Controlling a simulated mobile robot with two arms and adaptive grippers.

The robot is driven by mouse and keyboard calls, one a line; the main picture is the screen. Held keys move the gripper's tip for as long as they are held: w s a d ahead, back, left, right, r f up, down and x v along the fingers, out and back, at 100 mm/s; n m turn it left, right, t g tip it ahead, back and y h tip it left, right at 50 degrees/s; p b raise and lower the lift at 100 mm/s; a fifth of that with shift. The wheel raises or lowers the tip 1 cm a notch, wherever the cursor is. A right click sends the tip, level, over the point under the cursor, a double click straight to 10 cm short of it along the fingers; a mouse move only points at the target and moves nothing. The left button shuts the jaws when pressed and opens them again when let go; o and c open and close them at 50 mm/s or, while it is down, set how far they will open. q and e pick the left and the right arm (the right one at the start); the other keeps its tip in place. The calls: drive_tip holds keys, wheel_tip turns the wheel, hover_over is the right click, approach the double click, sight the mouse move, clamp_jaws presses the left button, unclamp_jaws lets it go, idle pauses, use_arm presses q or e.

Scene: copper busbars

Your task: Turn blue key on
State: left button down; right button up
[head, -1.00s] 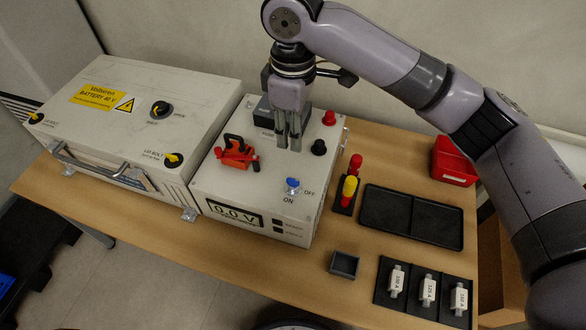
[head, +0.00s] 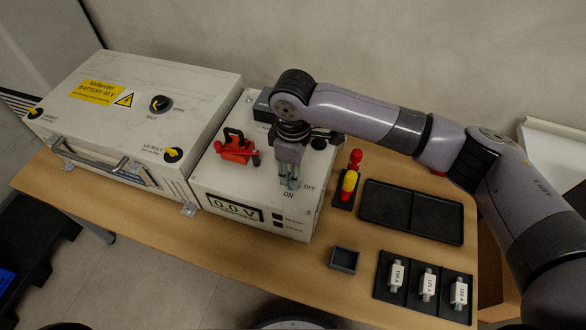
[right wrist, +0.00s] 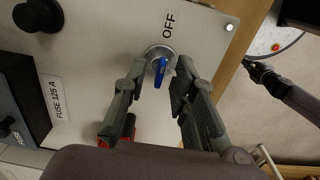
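The blue key (right wrist: 159,70) sits in a round silver switch on the white box's top panel, below the "OFF" label in the right wrist view. My right gripper (right wrist: 156,85) is open, with one finger on each side of the key. Gaps show between the fingers and the key. In the head view the right gripper (head: 288,183) points down over the switch near the "ON" and "OFF" labels and hides most of the key. In the right wrist view a dark gripper-like end (right wrist: 256,70), seemingly my left, shows at the right; its fingers are unclear.
The white box (head: 222,185) has a display (head: 235,208) reading 0.0 V and a red-orange clamp-like part (head: 236,148). A red and yellow tool (head: 350,178), black trays (head: 411,211) and a small grey bin (head: 344,260) lie to the right. The battery case (head: 135,110) stands left.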

clamp_jaws()
use_arm(q)
drive_tip(key=shift+s, duration=0.25)
drive_tip(key=shift+r, duration=0.1)
